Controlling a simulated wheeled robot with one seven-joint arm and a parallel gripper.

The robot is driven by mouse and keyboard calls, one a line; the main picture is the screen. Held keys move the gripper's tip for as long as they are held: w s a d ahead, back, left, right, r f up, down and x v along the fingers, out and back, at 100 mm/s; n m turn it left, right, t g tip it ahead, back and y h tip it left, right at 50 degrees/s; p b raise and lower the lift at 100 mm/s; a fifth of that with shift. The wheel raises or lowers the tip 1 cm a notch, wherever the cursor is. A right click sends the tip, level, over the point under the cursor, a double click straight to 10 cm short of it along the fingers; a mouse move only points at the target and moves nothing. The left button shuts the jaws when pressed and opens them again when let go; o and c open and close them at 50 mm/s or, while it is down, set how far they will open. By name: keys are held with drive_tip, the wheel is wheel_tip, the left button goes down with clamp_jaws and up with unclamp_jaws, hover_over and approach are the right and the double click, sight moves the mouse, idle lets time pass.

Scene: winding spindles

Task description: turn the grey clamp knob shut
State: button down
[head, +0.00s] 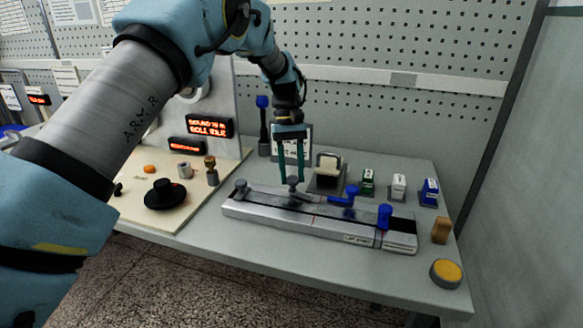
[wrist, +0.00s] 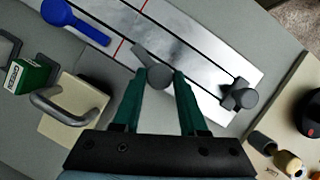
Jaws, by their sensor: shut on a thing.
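The grey clamp knob (head: 292,181) stands on the long metal fixture (head: 262,207), left of its middle. My gripper (head: 291,178) reaches down from above with its green fingers on either side of the knob. In the wrist view the round knob (wrist: 159,77) sits between the two fingertips, with a short grey bar sticking out from it toward the upper left. My gripper (wrist: 162,74) is shut on this knob; the exact contact is partly hidden by the fingers. A second grey knob (head: 240,185) stands at the fixture's left end and shows in the wrist view too (wrist: 243,97).
A blue lever (head: 345,196) and a blue knob (head: 385,215) sit on the fixture's right half. Behind stand a cream block with a handle (head: 328,172) and several small boxes. A yellow button (head: 446,272) is at the right front. A board with a black disc (head: 165,195) lies left.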

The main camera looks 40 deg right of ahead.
drive_tip(key=m, duration=0.2)
drive_tip(key=m+t+y+p, duration=0.1)
drive_tip(key=shift+s+d+r+m, duration=0.1)
drive_tip(key=shift+d+r+m, duration=0.05)
drive_tip(key=shift+m, duration=0.25)
drive_tip(key=m+t+p, duration=0.1)
drive_tip(key=m, duration=0.2)
drive_tip(key=shift+s+d+m+y, duration=0.1)
drive_tip(key=shift+m+y, duration=0.2)
drive_tip(key=shift+y, duration=0.1)
drive_tip(key=m+t, duration=0.1)
drive_tip(key=m, duration=0.2)
drive_tip(key=shift+s+m+t, duration=0.1)
drive_tip(key=shift+m+t, duration=0.2)
drive_tip(key=shift+s+m+t, duration=0.1)
drive_tip(key=shift+m+t, duration=0.5)
drive_tip(key=shift+m, duration=1)
drive_tip(key=shift+c, duration=2.3)
unclamp_jaws()
